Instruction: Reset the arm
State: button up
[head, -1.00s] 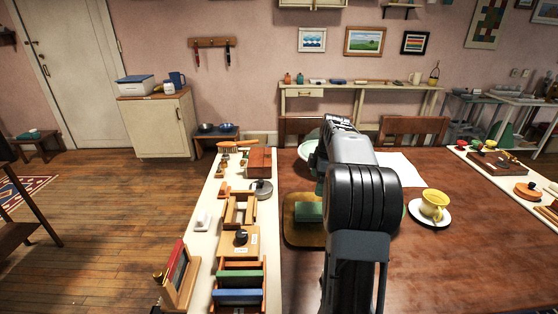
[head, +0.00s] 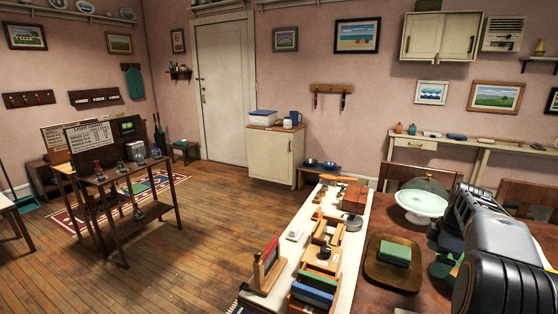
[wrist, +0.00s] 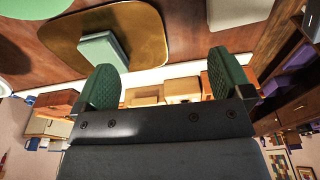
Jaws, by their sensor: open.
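My arm shows at the right edge of the head view, over the wooden table (head: 385,296). My gripper (wrist: 172,82) shows in the wrist view with its two green fingers spread wide and nothing between them. In the head view its fingers are mostly hidden behind my arm. A green block (head: 395,252) lies on a brown tray (head: 376,274) left of my arm. Both also show in the wrist view, the block (wrist: 103,57) and the tray (wrist: 150,20), beyond the fingers and apart from them.
A white strip (head: 341,283) along the table's left side holds wooden boxes and small items. A pale cake stand (head: 421,202) with a clear dome stands behind the tray. A dark stand (head: 112,190) is at the left. The wooden floor (head: 215,218) between is clear.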

jog(key=s+a+r+m+t+p, duration=0.1)
jog(key=s+a+r+m+p, duration=0.2)
jog(key=s+a, duration=0.3)
jog(key=s+a+r+m+t+h+p, duration=0.1)
jog(key=s+a+r+m+p, duration=0.3)
jog(key=a, duration=0.7)
jog(key=s+a+r+m+p, duration=0.3)
jog(key=s+a+m+p, duration=0.2)
jog(key=s+a+p, duration=0.2)
jog(key=shift+s+a+r+t+h, duration=0.2)
jog(key=shift+s+a+t+h, duration=0.15)
jog(key=shift+s+a, duration=0.3)
jog(key=shift+w+a, duration=0.15)
jog(key=shift+c, duration=0.2)
